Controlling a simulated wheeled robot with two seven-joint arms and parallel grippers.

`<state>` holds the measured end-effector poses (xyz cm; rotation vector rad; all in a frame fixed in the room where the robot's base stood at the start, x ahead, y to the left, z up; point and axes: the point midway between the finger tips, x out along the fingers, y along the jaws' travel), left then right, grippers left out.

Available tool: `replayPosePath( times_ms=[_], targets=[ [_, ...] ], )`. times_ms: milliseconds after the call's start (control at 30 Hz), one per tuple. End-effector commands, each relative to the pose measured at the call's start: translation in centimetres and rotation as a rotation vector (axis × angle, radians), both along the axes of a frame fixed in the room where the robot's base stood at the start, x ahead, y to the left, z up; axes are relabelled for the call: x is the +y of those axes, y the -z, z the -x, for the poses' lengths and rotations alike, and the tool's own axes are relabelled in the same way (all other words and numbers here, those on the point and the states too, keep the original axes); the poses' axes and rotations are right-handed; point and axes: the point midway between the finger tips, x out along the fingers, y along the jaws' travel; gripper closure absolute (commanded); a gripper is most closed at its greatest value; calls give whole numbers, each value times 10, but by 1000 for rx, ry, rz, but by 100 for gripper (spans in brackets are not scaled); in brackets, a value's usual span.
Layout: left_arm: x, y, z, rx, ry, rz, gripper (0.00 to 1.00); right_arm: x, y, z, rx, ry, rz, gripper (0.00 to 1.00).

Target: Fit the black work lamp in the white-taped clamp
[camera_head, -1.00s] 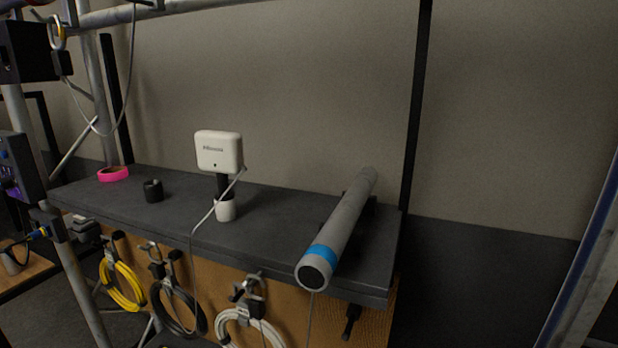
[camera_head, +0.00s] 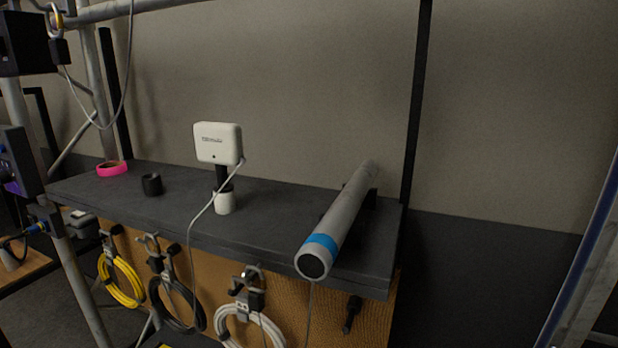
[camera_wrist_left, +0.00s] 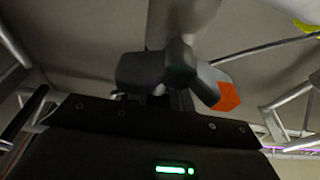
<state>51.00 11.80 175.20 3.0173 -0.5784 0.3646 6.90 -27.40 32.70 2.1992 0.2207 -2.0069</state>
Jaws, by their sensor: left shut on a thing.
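In the left wrist view a black body with dark flared plates and a lit green bar (camera_wrist_left: 170,169) fills the bottom; it looks like the black work lamp in my left gripper. The gripper's fingers are hidden behind it. Beyond it, a dark grey clamp-like part with an orange end (camera_wrist_left: 228,97) sits at a pale tube. I cannot tell whether the lamp touches it. I cannot make out a white-taped clamp in either view. Neither gripper shows in the head view.
A dark shelf (camera_head: 105,193) holds a white box on a black stem (camera_head: 218,144), a pink tape roll (camera_head: 112,169), a black roll (camera_head: 152,185) and a grey tube with a blue band (camera_head: 340,220). Coiled cables (camera_head: 120,281) hang below. Truss poles (camera_head: 75,285) stand at left.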

Motion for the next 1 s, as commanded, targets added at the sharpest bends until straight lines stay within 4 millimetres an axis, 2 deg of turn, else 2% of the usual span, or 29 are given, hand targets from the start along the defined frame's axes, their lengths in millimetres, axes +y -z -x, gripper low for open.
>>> replayPosePath(
  times_ms=[267,300,500,800,1000],
  targets=[
    [0,4,1,-2,1,3,100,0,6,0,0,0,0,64],
    [0,4,1,-3,1,2,75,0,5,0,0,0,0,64],
    [0,4,0,-1,0,0,52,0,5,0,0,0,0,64],
    [1,7,2,1,0,-2,52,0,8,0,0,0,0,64],
    [11,17,29,-3,1,0,52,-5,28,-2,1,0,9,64]
  ],
)
